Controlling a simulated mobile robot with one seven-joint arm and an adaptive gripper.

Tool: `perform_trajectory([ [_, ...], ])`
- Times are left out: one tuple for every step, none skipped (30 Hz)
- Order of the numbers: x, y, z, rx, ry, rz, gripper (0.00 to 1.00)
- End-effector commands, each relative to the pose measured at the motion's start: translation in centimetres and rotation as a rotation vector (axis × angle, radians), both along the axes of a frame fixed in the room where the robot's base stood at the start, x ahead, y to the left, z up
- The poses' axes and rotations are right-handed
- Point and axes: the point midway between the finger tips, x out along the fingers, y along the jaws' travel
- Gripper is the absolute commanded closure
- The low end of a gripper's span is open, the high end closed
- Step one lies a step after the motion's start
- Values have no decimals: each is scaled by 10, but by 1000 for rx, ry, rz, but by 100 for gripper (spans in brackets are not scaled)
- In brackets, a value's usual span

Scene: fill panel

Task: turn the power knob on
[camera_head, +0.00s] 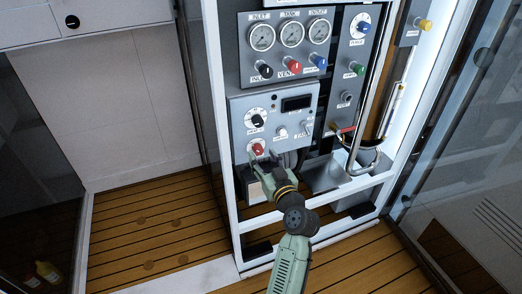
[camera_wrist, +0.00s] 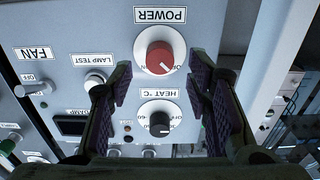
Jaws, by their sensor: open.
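The power knob (camera_head: 257,149) is red, on a white round dial at the lower left of the grey control box. In the wrist view the power knob (camera_wrist: 158,57) sits under an upside-down POWER label. Its white mark points to the lower right there; the small lettering beside it is hard to read. My gripper (camera_head: 264,158) is open and empty, just in front of the box by the knob. In the wrist view my gripper (camera_wrist: 159,68) has one finger on each side of the knob's column, with space between fingers and knob. I cannot tell how deep the tips reach.
A black heat knob (camera_wrist: 160,118) lies close to the power knob, between the fingers in the wrist view. A lamp test button (camera_wrist: 95,80) is beside the left finger. Gauges and small knobs (camera_head: 289,67) are above. A pipe (camera_head: 365,150) bends at the right.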

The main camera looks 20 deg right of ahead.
Motion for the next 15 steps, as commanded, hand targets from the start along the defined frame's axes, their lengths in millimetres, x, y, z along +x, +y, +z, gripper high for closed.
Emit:
perform_trajectory([
  [8, 1, 2, 0, 0, 2, 55],
  [11, 0, 2, 0, 0, 1, 55],
  [15, 0, 2, 0, 0, 0, 55],
  [17, 0, 1, 0, 0, 0, 55],
  [19, 0, 1, -1, 0, 0, 55],
  [21, 1, 1, -1, 0, 0, 55],
  [22, 1, 1, -1, 0, 0, 55],
  [23, 1, 1, -1, 0, 0, 55],
  [24, 1, 0, -1, 0, 0, 55],
  [24, 1, 0, -1, 0, 0, 55],
  [24, 1, 0, -1, 0, 0, 55],
  [24, 1, 0, -1, 0, 0, 55],
  [24, 1, 0, -1, 0, 0, 55],
  [24, 1, 0, -1, 0, 0, 55],
  [24, 1, 0, -1, 0, 0, 55],
])
